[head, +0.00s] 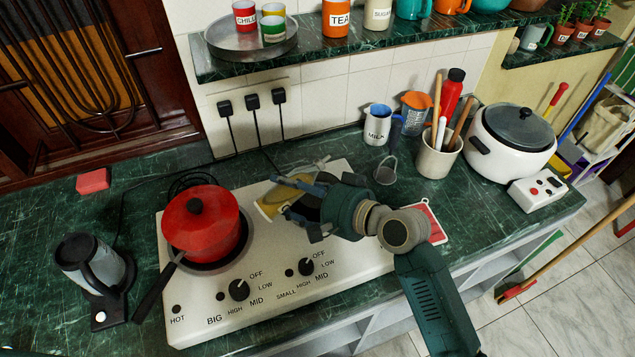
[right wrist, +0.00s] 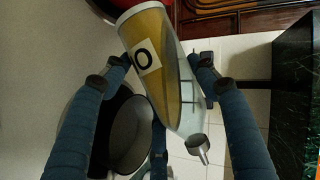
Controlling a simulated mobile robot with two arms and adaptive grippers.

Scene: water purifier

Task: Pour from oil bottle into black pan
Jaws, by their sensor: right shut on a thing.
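The oil bottle (head: 270,205), with yellow oil and an "O" label, is in my right gripper (head: 295,203) above the right side of the stove. In the right wrist view the bottle (right wrist: 150,60) lies between the fingers of my right gripper (right wrist: 163,68), tilted, with its metal spout (right wrist: 198,146) toward the lower right. The black pan (right wrist: 127,132) shows below and left of the bottle there. In the head view my gripper largely hides the pan. I cannot tell whether oil is flowing. My left gripper is not in view.
A red pot (head: 203,222) with a long handle sits on the left burner of the white stove (head: 270,315). A kettle (head: 90,268) stands at left. A milk mug (head: 377,125), utensil holder (head: 437,157) and white cooker (head: 510,140) stand at the back right.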

